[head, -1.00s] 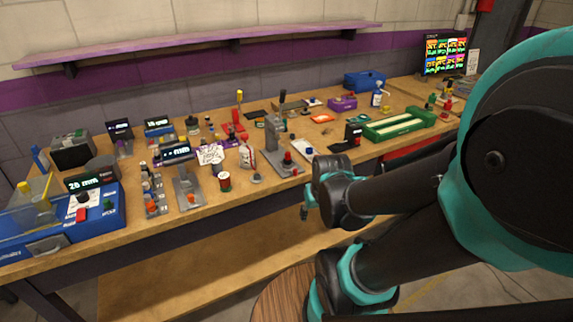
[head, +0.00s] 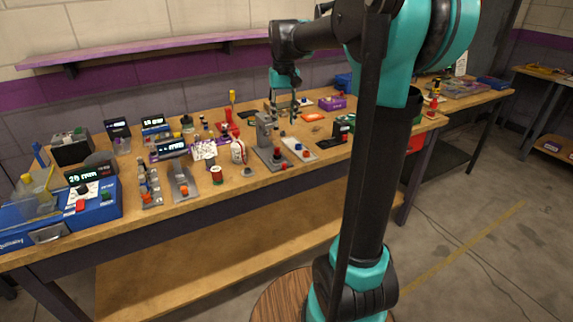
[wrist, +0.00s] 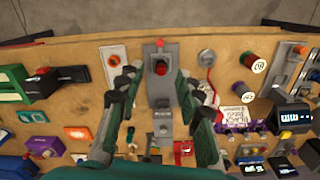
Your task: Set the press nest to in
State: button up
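The grey press (head: 263,128) stands near the bench's front edge, with an upright grey column and a flat base. A dark piece with a red top (head: 277,152), apparently the nest, sits on that base. I cannot read the nest's in or out position. My gripper (head: 284,104) hangs over the bench behind the press. Its fingers (wrist: 158,84) are spread and empty in the wrist view.
A white plate with a red knob (wrist: 114,60) lies beside the press on one side. A round grey button (wrist: 207,57) and a red spool (wrist: 250,62) lie on the other. Green fixtures (wrist: 12,82) stand further left. The bench (head: 215,198) is crowded; its front strip is clear.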

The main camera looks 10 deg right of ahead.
aim_at(284, 164)
notch_tip(284, 164, down, 17)
jog(key=shift+f, duration=0.15)
dwell(0.5)
jog(key=shift+c, duration=0.5)
grip_shut()
